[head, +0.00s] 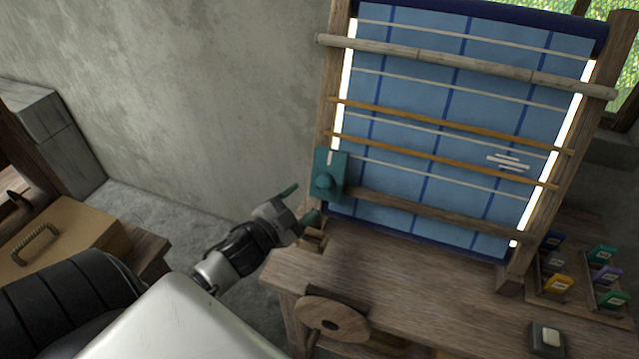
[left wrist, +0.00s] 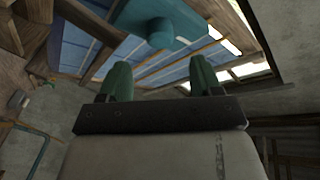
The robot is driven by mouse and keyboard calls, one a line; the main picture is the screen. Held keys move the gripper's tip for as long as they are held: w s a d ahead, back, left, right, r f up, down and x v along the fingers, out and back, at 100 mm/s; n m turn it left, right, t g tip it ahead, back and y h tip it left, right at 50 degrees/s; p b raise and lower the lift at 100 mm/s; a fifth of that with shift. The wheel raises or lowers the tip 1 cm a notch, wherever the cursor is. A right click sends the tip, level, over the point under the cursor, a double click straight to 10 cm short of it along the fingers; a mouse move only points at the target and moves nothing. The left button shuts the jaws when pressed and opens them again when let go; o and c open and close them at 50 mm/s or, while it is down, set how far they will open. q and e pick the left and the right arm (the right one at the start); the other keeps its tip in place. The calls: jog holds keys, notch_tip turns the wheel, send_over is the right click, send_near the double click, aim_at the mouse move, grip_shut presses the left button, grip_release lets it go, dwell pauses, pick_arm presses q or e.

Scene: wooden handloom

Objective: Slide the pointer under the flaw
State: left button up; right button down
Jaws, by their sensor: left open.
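The pointer is a teal block with a round knob (head: 326,183) at the left end of a wooden rail (head: 430,213) across the loom's lower front. It also shows large in the left wrist view (left wrist: 160,24). The flaw looks like a cluster of short white threads (head: 508,162) on the blue cloth (head: 400,105), toward the right side and above the rail. The pointer is far to its left. My left gripper (head: 305,203) is open and empty, just left of and below the pointer, apart from it. Its green fingers (left wrist: 157,82) point toward the knob. My right gripper is out of view.
The wooden loom bench (head: 420,280) spreads below the cloth, with a round wooden wheel (head: 332,318) at its front. Racks of coloured cards (head: 557,286) and a small switch box (head: 546,337) stand at right. A cardboard-coloured case (head: 60,235) lies at left.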

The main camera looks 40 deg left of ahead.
aim_at(322, 186)
pick_arm(q)
jog(key=w, duration=0.2)
jog(key=w+p, duration=0.1)
jog(key=w, duration=0.4)
jog(key=shift+d, duration=0.3)
jog(key=shift+s, duration=0.1)
jog(key=shift+c, duration=0.3)
grip_shut()
jog(key=shift+d, duration=0.15)
